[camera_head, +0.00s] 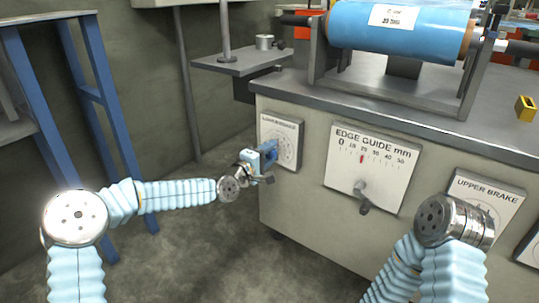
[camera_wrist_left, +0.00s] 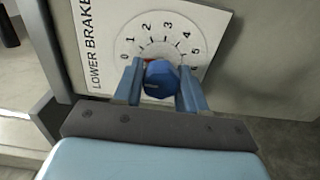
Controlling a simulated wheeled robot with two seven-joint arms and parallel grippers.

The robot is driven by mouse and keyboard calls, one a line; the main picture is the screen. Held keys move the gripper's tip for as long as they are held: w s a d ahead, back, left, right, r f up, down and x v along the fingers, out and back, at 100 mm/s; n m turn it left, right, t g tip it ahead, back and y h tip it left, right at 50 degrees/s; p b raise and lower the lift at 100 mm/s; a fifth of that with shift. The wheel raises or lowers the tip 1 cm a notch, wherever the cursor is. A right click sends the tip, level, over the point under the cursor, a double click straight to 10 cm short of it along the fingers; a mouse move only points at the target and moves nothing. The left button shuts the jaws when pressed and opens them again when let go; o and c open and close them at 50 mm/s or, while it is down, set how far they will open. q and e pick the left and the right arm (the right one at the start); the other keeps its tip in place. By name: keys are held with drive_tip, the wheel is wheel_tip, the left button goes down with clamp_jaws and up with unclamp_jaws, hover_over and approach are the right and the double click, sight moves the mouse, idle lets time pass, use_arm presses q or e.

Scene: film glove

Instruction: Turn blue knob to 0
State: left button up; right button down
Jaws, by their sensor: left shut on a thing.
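The blue knob (camera_wrist_left: 162,82) shows in the left wrist view, on a white dial plate (camera_wrist_left: 105,70) labelled LOWER BRAKE with numbers 0 to 6. My left gripper (camera_wrist_left: 160,88) is shut on the knob, with one blue finger on each side of it. A bit of red shows at the knob's upper left edge; the knob's exact setting cannot be read. In the head view the dial plate (camera_head: 291,133) is on the front of the grey cabinet, and my left gripper (camera_head: 268,153) is at its lower left part, largely hiding the knob. My right gripper is not visible.
An EDGE GUIDE plate (camera_head: 372,163) with a red pointer and a grey handle (camera_head: 362,197) is right of the dial. An UPPER BRAKE plate (camera_head: 485,197) is farther right. A blue film roll (camera_head: 395,30) lies in a frame on top. Floor left of the cabinet is open.

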use_arm(q)
drive_tip(key=shift+a, duration=0.15)
idle(0.3)
drive_tip(key=o, duration=1)
drive_tip(key=p+v, duration=0.1)
drive_tip(key=v, duration=1.2)
drive_tip(key=shift+s+a, duration=0.2)
drive_tip(key=shift+s, duration=0.1)
